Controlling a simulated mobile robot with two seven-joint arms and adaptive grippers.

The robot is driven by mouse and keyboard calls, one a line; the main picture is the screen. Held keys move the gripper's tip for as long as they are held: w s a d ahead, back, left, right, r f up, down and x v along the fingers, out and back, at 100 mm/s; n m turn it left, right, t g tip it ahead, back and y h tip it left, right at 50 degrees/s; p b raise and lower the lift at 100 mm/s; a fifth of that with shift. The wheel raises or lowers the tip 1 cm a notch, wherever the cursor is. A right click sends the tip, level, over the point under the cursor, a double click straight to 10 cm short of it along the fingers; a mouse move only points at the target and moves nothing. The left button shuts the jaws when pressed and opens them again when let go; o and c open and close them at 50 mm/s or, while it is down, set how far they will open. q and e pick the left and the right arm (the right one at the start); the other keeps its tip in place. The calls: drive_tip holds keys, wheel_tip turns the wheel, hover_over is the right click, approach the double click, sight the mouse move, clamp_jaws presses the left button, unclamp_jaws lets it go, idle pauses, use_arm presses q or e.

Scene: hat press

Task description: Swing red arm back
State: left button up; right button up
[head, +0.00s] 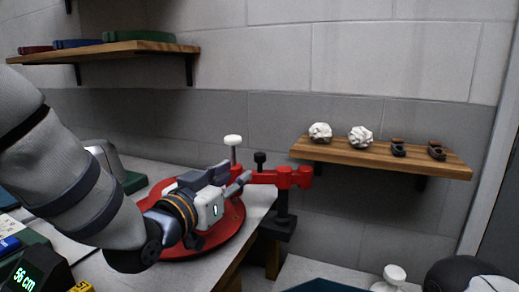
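The red arm (267,177) of the press runs roughly level, from a jointed red block (286,177) on a dark post (283,204) leftward to my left gripper. A white knob (233,140) on a post and a smaller black knob (260,157) stand up near its left part. My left gripper (236,173) reaches over the round red base (231,228), its two dark fingers at the left end of the red arm, just below the white knob. The gripper hides that end, so I cannot tell if the fingers grip or touch it. My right gripper is not in view.
A wooden wall shelf (375,156) at the right holds two white crumpled balls (340,134) and two small dark items (417,149). Another shelf (120,49) hangs upper left. A white knobbed object (391,278) stands low at the right. A display (29,274) reads 56 cm.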

sight(258, 161)
use_arm(q)
drive_tip(key=x, duration=0.3)
drive_tip(key=b+x, duration=0.1)
drive_tip(key=x, duration=0.6)
drive_tip(key=shift+d+b, duration=0.35)
drive_tip(key=shift+d, duration=0.05)
drive_tip(key=shift+w+d+r, duration=0.2)
drive_tip(key=shift+w, duration=0.25)
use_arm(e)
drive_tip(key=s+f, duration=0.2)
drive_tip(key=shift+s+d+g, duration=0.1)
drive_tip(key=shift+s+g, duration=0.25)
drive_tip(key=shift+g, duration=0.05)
use_arm(q)
clamp_jaws()
